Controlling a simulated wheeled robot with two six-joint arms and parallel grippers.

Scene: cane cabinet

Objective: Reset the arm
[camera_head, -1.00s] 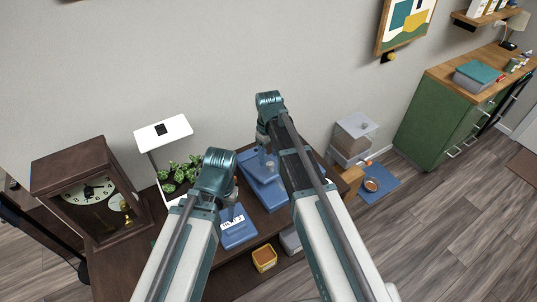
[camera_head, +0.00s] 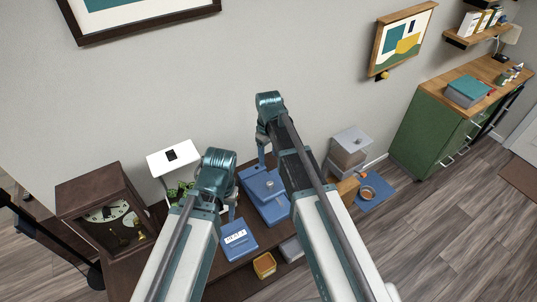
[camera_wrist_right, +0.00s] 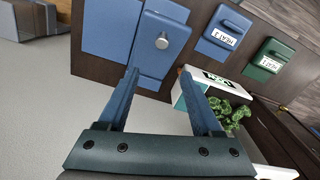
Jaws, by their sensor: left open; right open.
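My left arm reaches up from the bottom of the head view, and its gripper (camera_head: 232,208) shows only partly beyond the wrist, above the dark cabinet top near a labelled blue box (camera_head: 238,242). My right arm extends further up, and its gripper (camera_head: 262,155) hangs by the blue case with a knob (camera_head: 268,190). In the right wrist view, the right gripper (camera_wrist_right: 160,78) is open, with two blue fingers apart and nothing between them. The knobbed blue case (camera_wrist_right: 145,45) lies beyond the fingers there. Both grippers look empty.
Clear bins (camera_head: 348,150) and a green cabinet (camera_head: 440,130) stand right. Floor between is mostly open.

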